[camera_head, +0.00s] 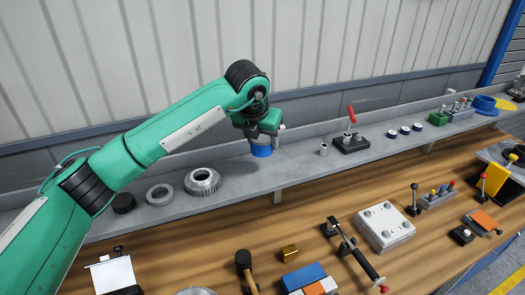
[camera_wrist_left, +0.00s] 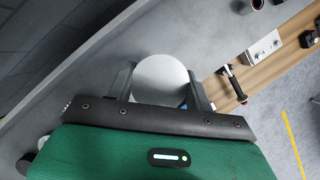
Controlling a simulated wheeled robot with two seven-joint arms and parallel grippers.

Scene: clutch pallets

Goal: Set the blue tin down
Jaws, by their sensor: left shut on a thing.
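The blue tin (camera_head: 262,151) is at the grey shelf (camera_head: 300,164), below my left gripper (camera_head: 263,139). In the left wrist view its round pale top (camera_wrist_left: 160,80) sits between the two dark fingers of my left gripper (camera_wrist_left: 161,88), which is shut on it. The tin looks upright, low over the shelf or touching it; I cannot tell which. The lower part of the tin is hidden in the wrist view. My right gripper is not in view.
Metal rings, with a toothed one (camera_head: 202,182) nearest, lie left of the tin on the shelf. A small cylinder (camera_head: 323,150) and a red-handled fixture (camera_head: 351,141) stand to its right. The wooden bench (camera_head: 225,225) below carries a hammer (camera_head: 245,268) and a white box (camera_head: 384,226).

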